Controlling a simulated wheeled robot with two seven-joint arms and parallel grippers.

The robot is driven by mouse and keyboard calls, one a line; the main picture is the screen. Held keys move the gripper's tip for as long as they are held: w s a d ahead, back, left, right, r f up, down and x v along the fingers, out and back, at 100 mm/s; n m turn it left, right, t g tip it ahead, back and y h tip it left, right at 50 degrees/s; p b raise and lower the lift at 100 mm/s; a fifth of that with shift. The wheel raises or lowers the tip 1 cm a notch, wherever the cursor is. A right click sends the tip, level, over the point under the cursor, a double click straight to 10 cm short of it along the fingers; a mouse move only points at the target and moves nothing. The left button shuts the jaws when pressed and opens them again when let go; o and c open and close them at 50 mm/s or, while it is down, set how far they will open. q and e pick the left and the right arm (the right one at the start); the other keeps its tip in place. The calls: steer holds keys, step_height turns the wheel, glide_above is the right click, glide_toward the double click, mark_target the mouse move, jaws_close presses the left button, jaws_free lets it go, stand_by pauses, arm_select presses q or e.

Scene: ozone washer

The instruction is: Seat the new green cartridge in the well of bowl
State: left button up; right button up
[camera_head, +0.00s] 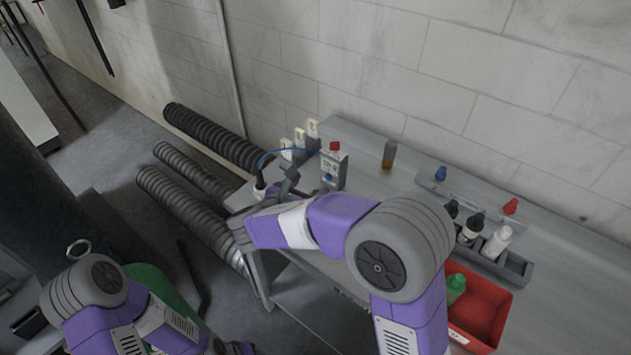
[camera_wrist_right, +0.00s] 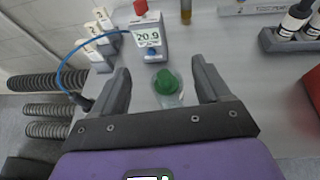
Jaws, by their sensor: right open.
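A green-capped piece with a clear body (camera_wrist_right: 166,84), apparently a cartridge, stands on the grey bench top between the fingers of my right gripper (camera_wrist_right: 160,70). The fingers are apart on both sides of it, with gaps. Another green-capped piece (camera_head: 455,287) lies in the red bin (camera_head: 492,294). A large green rounded shape (camera_head: 163,292) shows behind my left arm; I cannot tell whether it is the bowl. My left gripper is not visible.
A meter box with a red knob (camera_head: 333,167) and a blue cable stands just beyond the gripper, beside several white clips (camera_head: 300,138). An amber vial (camera_head: 389,154) stands at the back. A grey rack (camera_head: 512,268) holds bottles. Ribbed hoses (camera_head: 190,205) lie left of the bench.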

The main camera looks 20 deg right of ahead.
steer(key=v, duration=0.6)
steer(key=shift+p, duration=0.35)
steer(key=shift+s, duration=0.15)
